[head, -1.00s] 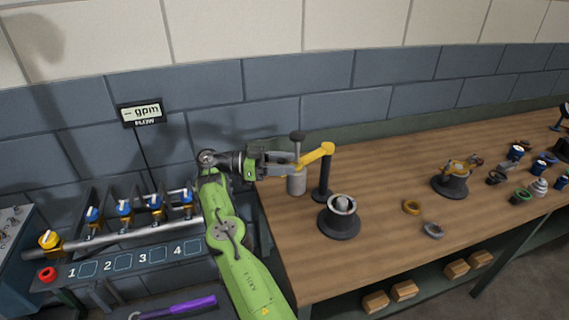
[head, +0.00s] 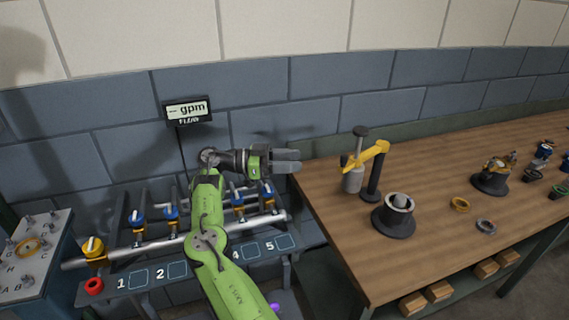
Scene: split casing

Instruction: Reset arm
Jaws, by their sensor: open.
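My green arm reaches up from the bottom of the head view, in front of the pipe rack. My gripper (head: 287,161) is at its end, pointing right. It is open, nothing shows between its fingers, and it hangs in the air left of the workbench (head: 330,215). It is apart from the yellow-armed press (head: 376,160) on the bench. The gap between the fingers is hard to see from this angle.
A pipe with several blue-yellow valves (head: 138,220) runs behind my arm, under a flow display (head: 187,111). A dark round fixture (head: 394,218), a gold ring (head: 460,205) and a grey ring (head: 486,226) sit on the bench. A panel (head: 38,255) stands at the far left.

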